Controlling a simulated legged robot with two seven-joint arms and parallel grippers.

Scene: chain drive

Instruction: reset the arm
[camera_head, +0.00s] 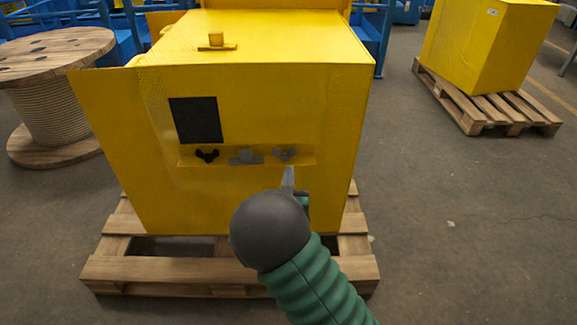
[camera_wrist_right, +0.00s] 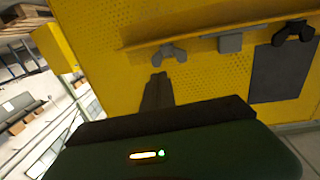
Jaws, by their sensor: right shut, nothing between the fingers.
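My right arm comes in from the bottom in the head view. Its gripper (camera_head: 289,178) points at the front of a yellow machine housing (camera_head: 260,100), just below the right-hand grey wing knob (camera_head: 286,154). In the right wrist view the gripper fingers (camera_wrist_right: 157,92) are together and empty, below the same grey wing knob (camera_wrist_right: 172,52). A grey block (camera_head: 245,156) and a black wing knob (camera_head: 207,155) sit to its left on the same ledge in the head view. The right hand covers the lower front of the housing. My left gripper is not in view.
The housing stands on a wooden pallet (camera_head: 180,270). A cable spool (camera_head: 52,100) stands at the left. Another yellow housing (camera_head: 485,40) sits on a pallet (camera_head: 490,112) at the back right. The floor at the right is clear.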

